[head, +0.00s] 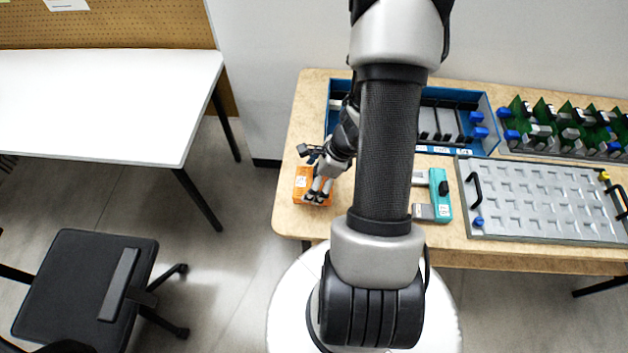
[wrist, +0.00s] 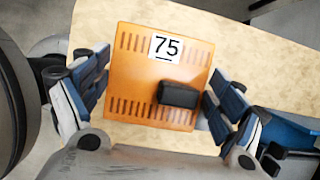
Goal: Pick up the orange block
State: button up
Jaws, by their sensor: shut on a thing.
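The orange block (head: 302,185) is at the left end of the wooden table in the head view, partly covered by my gripper (head: 318,196). In the wrist view the orange block (wrist: 135,65) has a white "75" label, rows of dark slots and a black knob (wrist: 178,95). My gripper (wrist: 155,100) has one finger on each side of the block and is shut on it. I cannot tell whether the block rests on the table or is slightly raised.
A teal block (head: 440,195) lies on the wooden table (head: 290,215) to the right. A blue bin (head: 490,118) stands behind, with green circuit boards (head: 560,118) further right. A grey tray (head: 545,195) with black handles lies at the right. The table's left edge is close to my gripper.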

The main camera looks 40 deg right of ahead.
notch_tip(320, 180, up, 18)
jog(key=p, duration=0.8)
jog(key=shift+p, duration=0.35)
jog(key=shift+f, duration=0.1)
jog(key=shift+f+b, duration=7.8)
jog(key=shift+f, duration=0.8)
jog(key=shift+f+b, duration=0.35)
jog(key=shift+f, duration=1)
jog(key=o, duration=1)
jog(key=shift+o, duration=0.2)
